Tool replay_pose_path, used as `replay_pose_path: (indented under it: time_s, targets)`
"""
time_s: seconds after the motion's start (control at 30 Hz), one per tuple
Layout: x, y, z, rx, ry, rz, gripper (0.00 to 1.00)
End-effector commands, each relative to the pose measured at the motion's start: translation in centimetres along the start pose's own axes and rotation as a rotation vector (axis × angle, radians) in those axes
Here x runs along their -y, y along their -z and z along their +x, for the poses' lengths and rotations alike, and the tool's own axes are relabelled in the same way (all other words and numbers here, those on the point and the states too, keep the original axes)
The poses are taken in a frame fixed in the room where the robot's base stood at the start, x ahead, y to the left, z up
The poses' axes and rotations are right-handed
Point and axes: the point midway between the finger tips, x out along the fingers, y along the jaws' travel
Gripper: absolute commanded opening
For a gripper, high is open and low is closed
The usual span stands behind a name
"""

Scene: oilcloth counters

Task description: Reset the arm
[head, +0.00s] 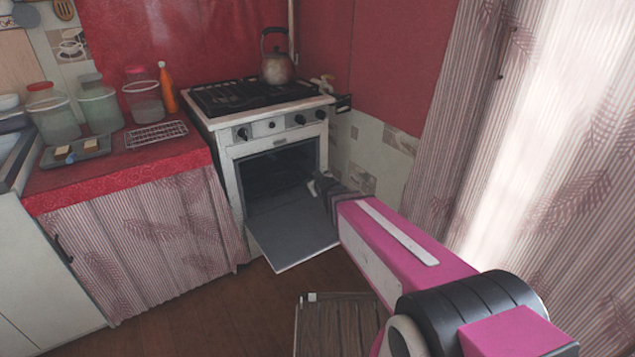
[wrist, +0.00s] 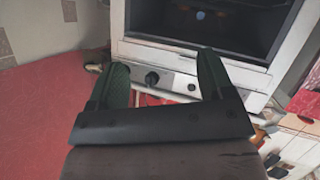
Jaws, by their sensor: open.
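My pink arm (head: 385,245) reaches from the lower right of the head view toward the stove. My gripper (head: 318,186) is small and dark there, in front of the right side of the open oven and above its lowered door; whether it touches anything is unclear. In the wrist view my gripper (wrist: 163,62) shows two dark green fingers spread apart with nothing between them. Beyond them is the stove front, seen upside down, with its dark oven opening and a knob (wrist: 152,79).
The white stove (head: 228,150) has its oven door (head: 290,222) lowered flat into the room. A kettle (head: 277,68) stands on top. The red counter (head: 120,165) at left holds jars, an orange bottle (head: 167,88), a wire rack (head: 156,135) and a tray (head: 92,150). A curtain hangs at right.

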Motion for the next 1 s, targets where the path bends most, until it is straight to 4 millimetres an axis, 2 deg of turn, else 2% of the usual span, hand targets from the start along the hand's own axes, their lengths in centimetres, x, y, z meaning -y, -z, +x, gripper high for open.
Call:
replay_pose_path:
  time_s: [0.17,0.27,0.37,0.47,0.67,0.8,1.0]
  targets:
    - [-0.1,-0.1,0.0,0.004,-0.001,0.001,0.74]
    - [-0.6,-0.9,-0.4,0.043,-0.006,0.016,0.74]
    - [-1.9,-2.9,-1.2,0.136,-0.015,0.048,0.74]
    - [-3.5,-5.8,-2.7,0.277,-0.025,0.102,0.74]
    - [-6.2,-12.3,-7.6,0.617,-0.027,0.244,0.74]
    - [-7.1,-16.0,-12.2,0.859,-0.004,0.351,0.74]
    - [-7.3,-18.9,-17.5,1.105,0.041,0.463,0.74]
